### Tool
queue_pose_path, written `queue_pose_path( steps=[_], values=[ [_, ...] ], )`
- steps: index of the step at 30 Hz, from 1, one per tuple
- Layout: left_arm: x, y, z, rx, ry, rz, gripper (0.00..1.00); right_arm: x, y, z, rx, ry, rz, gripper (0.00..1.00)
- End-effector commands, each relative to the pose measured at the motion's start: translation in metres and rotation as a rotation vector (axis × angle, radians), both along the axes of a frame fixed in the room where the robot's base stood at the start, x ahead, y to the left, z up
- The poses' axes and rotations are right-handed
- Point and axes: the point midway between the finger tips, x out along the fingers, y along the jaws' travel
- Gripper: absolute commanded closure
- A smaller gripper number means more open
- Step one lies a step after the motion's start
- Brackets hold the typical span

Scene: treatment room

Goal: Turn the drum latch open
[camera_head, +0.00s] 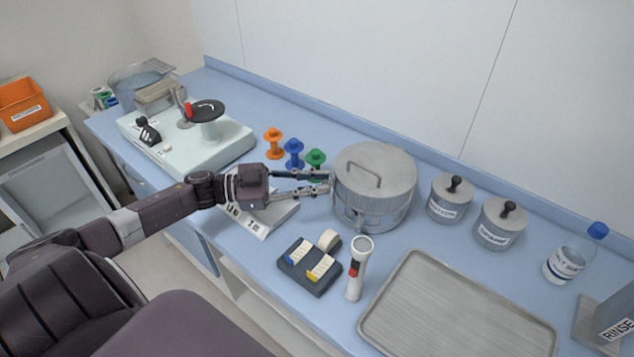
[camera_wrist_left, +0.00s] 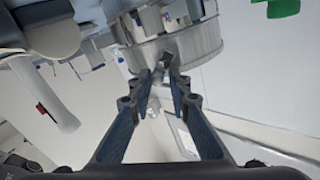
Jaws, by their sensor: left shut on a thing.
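The round metal drum (camera_head: 372,185), with a lid and a wire handle on top, stands upright on the blue counter. My left gripper (camera_head: 328,182) reaches in from the left, its fingertips against the drum's left side. In the left wrist view the drum (camera_wrist_left: 195,42) fills the top middle. There my left gripper (camera_wrist_left: 164,80) is shut on the small grey drum latch (camera_wrist_left: 167,60), which sits between its fingertips. In the head view the fingers hide the latch. My right gripper is not in view.
Orange (camera_head: 273,143), blue (camera_head: 293,153) and green (camera_head: 315,160) spools stand behind the gripper. A metal tray (camera_head: 385,335) lies front right.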

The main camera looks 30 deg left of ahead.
Motion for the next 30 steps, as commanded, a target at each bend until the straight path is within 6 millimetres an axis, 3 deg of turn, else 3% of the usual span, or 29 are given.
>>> queue_pose_path(
  steps=[11, 30],
  values=[
    [-0.005, -0.005, -0.008, 0.084, -0.075, -0.010, 1.00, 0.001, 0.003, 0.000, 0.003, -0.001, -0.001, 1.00],
    [-0.011, -0.010, -0.022, 0.399, -0.391, -0.010, 1.00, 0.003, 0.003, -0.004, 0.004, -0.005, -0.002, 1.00]
  ],
)
